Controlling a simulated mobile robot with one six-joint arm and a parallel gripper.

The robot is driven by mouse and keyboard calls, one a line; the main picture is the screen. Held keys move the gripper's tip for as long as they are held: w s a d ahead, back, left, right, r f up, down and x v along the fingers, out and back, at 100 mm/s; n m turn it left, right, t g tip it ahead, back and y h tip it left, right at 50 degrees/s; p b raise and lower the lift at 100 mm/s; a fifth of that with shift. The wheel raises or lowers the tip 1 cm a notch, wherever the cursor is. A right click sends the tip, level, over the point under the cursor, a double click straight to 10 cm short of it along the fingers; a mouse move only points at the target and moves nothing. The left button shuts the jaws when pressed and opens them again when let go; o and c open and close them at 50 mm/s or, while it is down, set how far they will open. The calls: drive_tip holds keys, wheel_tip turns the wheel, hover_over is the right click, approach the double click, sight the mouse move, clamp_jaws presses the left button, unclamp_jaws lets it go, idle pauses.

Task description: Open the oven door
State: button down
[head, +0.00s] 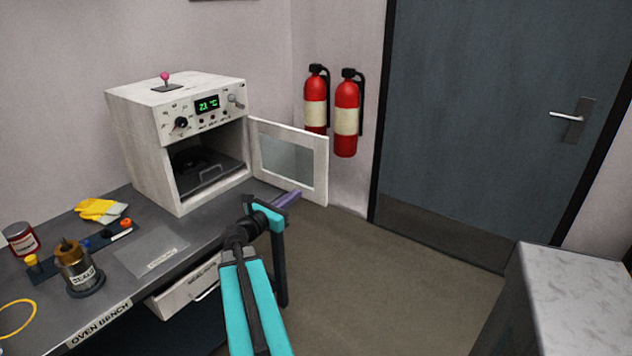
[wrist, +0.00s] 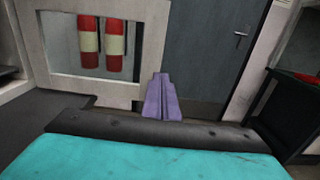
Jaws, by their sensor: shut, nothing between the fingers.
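The oven (head: 150,140) is a white box at the back of the bench, with a green display on its front. Its door (head: 318,172) is swung wide open to the right, with a window in a white frame. The oven's inside is dark and holds a tray with a wire handle. My gripper (head: 297,194) has purple fingers, shut and empty, just in front of and below the door's lower edge. In the wrist view the fingers (wrist: 162,98) stand near the door's lower right corner (wrist: 150,75); I cannot tell whether they touch it.
A drawer (head: 190,292) below stands partly out. Two fire extinguishers (head: 346,120) hang behind the oven door. Open floor (head: 400,270) lies to the right.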

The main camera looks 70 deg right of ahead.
sight(325, 174)
drive_tip(key=shift+d, duration=0.15)
drive_tip(key=shift+p+x, duration=1.6)
drive_tip(key=shift+x, duration=5.35)
drive_tip(key=shift+s, duration=0.15)
